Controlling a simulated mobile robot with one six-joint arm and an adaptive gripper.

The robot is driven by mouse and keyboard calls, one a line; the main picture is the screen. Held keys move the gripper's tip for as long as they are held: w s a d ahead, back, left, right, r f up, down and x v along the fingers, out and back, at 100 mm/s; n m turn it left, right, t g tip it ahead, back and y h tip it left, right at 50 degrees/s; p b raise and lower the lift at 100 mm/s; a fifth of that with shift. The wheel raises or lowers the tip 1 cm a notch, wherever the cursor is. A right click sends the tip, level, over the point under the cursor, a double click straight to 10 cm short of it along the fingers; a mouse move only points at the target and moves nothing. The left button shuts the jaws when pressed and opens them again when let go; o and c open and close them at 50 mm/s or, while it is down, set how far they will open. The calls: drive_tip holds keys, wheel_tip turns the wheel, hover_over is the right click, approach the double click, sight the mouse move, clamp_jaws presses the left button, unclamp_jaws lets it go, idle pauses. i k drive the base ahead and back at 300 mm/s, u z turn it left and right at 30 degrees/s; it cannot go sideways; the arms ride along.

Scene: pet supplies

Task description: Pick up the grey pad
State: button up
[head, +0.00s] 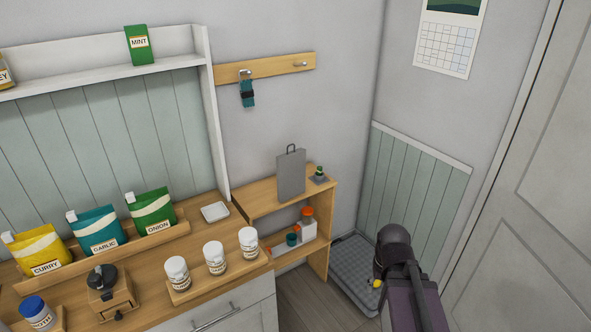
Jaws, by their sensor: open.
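A grey pad with a grid-like surface (346,268) lies on the floor in the corner, right of the wooden shelf unit. Its right part is hidden behind my arm. My gripper (378,276) is small and dark in this view, at the lower end of my arm over the pad's right side. It is open, with nothing seen held in it. I cannot tell how high it is above the pad. A small yellow thing (376,284) shows at the gripper's tip; I cannot tell what it is.
The shelf unit (262,196) holds a grey upright board (291,176), a small green-topped item on a grey square (319,180), and orange-capped containers (307,225). A counter with jars (214,258) stands left. Panelled wall (415,185) and door (530,230) bound the right.

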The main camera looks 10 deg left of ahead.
sight(291, 166)
drive_tip(key=u, duration=0.2)
drive_tip(key=i, duration=1.2)
drive_tip(key=u, duration=0.5)
